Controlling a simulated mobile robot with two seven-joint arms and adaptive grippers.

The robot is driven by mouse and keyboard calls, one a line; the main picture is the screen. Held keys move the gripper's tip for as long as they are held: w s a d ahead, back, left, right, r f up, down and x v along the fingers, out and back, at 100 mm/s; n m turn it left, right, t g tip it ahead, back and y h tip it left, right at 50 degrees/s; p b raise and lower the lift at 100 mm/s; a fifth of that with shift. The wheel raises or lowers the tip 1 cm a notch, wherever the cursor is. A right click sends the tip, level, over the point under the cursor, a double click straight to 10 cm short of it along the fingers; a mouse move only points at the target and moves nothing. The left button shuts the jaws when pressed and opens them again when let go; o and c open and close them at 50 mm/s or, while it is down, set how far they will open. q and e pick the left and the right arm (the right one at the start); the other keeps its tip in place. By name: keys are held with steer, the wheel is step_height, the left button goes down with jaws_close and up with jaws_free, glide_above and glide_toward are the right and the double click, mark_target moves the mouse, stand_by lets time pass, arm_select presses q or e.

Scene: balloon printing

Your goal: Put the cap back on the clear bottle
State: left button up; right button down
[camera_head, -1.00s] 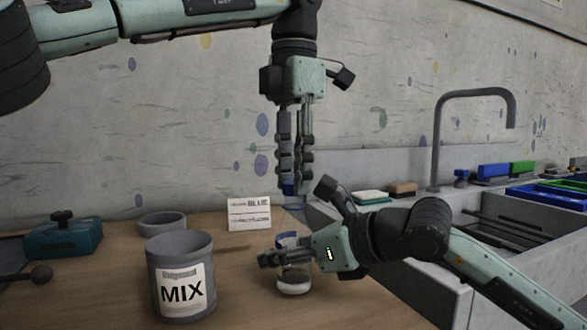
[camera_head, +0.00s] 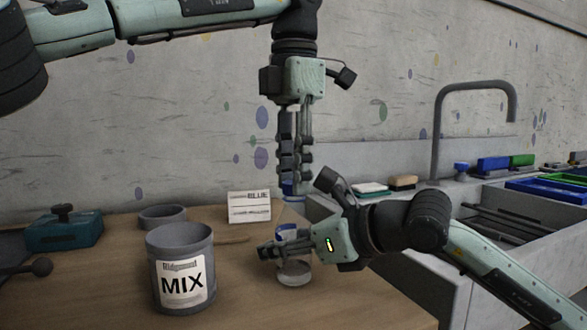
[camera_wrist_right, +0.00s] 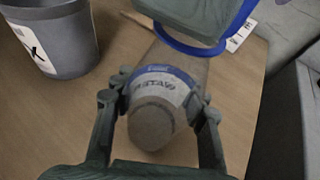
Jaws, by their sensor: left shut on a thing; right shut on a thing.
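My right gripper (camera_head: 276,248) is shut around the clear bottle (camera_head: 294,272), which stands at or just above the wooden table. The bottle has a blue-and-white label band, which also shows between the fingers in the right wrist view (camera_wrist_right: 158,82). My left gripper (camera_head: 293,172) points straight down above the bottle. It is shut on a small blue cap (camera_head: 292,188), partly hidden by its fingertips. A gap shows between cap and bottle in the head view. In the wrist view a blue rim (camera_wrist_right: 190,48), seemingly the cap, hangs close to the camera. The bottle's mouth cannot be made out.
A grey MIX can (camera_head: 181,243) stands left of the bottle. Behind are a BLUE card (camera_head: 249,207) and a grey bowl (camera_head: 163,217); a teal box (camera_head: 64,232) is at far left. A sink with a tall faucet (camera_head: 436,140) lies to the right.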

arm_select(q)
steer(key=m, duration=0.9)
steer(key=shift+m, duration=0.3)
steer(key=m, duration=0.7)
steer(key=shift+m, duration=0.3)
steer(key=m, duration=1.4)
steer(key=shift+m, duration=0.4)
steer(key=o, duration=0.7)
